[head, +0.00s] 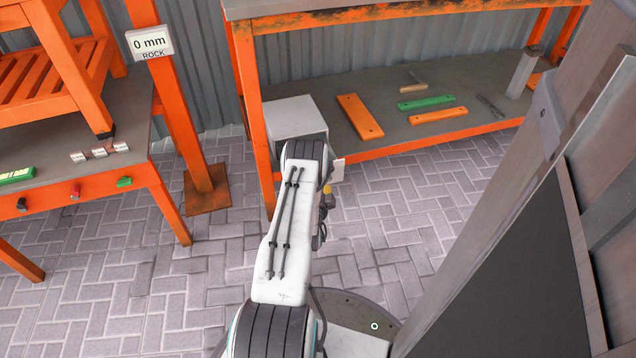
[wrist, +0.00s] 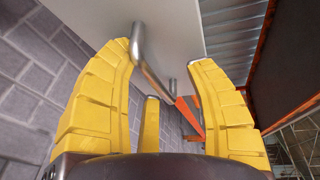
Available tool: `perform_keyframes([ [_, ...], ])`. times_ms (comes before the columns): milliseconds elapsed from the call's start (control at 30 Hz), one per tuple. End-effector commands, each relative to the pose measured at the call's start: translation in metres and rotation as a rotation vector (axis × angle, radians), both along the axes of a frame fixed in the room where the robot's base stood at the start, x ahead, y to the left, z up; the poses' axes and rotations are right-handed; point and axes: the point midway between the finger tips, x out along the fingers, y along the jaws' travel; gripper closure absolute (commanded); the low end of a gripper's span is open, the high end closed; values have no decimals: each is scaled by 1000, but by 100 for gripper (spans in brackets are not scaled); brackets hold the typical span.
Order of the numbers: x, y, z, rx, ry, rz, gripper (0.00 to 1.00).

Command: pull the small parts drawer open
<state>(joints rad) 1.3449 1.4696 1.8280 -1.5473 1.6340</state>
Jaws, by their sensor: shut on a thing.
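The small parts drawer unit is a pale grey box (head: 292,116) on the lower shelf of the orange bench. In the head view my arm covers its front right part, so I cannot tell how far the drawer stands out. In the wrist view a pale drawer front (wrist: 182,38) fills the top, with a bent metal bar handle (wrist: 157,71) on two posts. My gripper (wrist: 163,58) has its yellow fingers on both sides of the handle, which it holds. In the head view the gripper is mostly hidden by my arm; only a small yellow part shows.
An orange bench leg (head: 257,125) stands left of the unit. The lower shelf (head: 355,150) also carries an orange plank (head: 359,117), a green plank (head: 426,102) and tools. Another orange table (head: 85,180) is at left. Paved floor (head: 150,285) lies open in front.

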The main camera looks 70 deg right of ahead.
Motion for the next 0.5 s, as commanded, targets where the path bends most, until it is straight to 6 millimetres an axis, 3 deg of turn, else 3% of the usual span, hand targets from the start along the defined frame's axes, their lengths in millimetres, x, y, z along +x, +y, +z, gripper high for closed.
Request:
perform_keyframes([
  [33,6,-10,97,-353,-94,7,58],
  [267,6,-10,98,-353,-94,7,58],
  [300,4,-3,9,-13,-9,5,58],
  [500,2,3,7,-10,-8,3,58],
])
